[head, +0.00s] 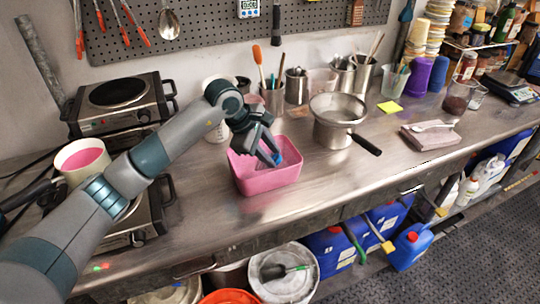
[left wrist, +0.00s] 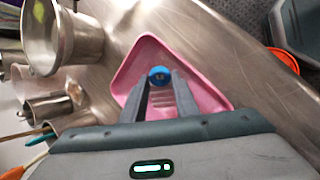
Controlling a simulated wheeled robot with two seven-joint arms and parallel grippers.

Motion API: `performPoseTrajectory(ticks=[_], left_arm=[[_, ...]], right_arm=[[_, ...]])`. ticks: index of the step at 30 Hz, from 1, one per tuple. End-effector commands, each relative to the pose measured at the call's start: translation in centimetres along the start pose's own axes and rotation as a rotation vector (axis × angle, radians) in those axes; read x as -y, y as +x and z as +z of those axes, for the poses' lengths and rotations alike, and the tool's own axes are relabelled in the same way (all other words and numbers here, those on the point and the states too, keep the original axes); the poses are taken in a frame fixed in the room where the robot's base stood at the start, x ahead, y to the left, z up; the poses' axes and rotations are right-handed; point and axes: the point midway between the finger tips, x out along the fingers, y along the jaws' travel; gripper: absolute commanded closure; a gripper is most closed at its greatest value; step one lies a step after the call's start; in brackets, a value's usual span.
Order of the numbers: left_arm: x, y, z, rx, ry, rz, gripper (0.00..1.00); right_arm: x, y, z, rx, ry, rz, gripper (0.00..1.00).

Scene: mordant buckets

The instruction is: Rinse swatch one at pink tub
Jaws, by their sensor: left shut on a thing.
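The pink tub (head: 268,182) stands on the steel bench in the head view, and it also shows in the left wrist view (left wrist: 143,55). My left gripper (head: 275,158) is over the tub with its fingertips at or just inside the opening. It is shut on a small blue piece (left wrist: 159,73), which looks round from the wrist. No cloth of swatch one can be made out; anything below the blue piece is hidden by the fingers and tub wall. My right gripper is not in view.
A sieve on a metal pot (head: 335,128) stands right of the tub, its black handle pointing front right. Utensil cups (head: 297,87) stand behind. Hot plates (head: 120,98) and a pot with pink contents (head: 82,160) are left. The bench front right of the tub is clear.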

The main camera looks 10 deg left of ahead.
Motion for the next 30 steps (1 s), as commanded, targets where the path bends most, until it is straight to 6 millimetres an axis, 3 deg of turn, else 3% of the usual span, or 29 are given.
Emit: performPoseTrajectory(ticks=[30], left_arm=[[1.6,-0.6,0.1,0.000,0.000,0.000,0.91]], right_arm=[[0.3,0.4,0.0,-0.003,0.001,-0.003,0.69]])
